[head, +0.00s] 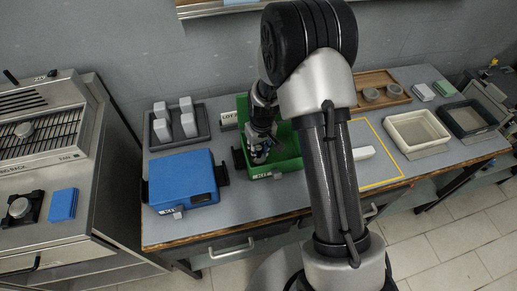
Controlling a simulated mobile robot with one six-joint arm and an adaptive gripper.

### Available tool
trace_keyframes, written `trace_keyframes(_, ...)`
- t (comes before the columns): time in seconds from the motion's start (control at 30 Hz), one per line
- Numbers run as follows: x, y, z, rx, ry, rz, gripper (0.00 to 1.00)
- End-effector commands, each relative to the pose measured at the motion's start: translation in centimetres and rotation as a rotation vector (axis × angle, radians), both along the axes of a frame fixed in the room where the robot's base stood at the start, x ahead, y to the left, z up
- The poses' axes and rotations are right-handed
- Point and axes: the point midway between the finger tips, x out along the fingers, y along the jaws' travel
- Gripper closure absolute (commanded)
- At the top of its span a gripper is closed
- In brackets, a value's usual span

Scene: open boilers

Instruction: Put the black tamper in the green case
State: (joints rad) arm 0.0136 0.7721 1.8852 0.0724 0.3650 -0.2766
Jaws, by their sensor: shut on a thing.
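The green case (290,164) stands open on the grey table, with a label on its front and a black part on its left side. My gripper (259,156) points down at the left part of the green case, over or inside its opening. It is shut on a small dark thing, taken to be the black tamper, which is mostly hidden by the fingers. I cannot tell whether the tamper touches the case floor. My arm hides the right side of the case.
A closed blue case (182,178) stands just left of the green case. A dark tray (203,122) with grey blocks is behind it. A white block (363,153) lies inside a yellow outline (385,184) on the right. A wooden tray (366,79) and open bins (418,131) stand further right.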

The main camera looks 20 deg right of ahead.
Motion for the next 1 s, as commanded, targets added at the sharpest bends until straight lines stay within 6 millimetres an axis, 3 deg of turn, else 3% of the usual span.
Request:
trace_keyframes(0.17, 0.0, 0.0, -0.1, 0.0, 0.001, 0.0, 0.66)
trace_keyframes(0.57, 0.0, 0.0, 0.6, 0.0, -0.001, 0.0, 0.66)
trace_keyframes(1.0, -1.0, -0.2, 9.4, 0.0, -0.002, 0.001, 0.66)
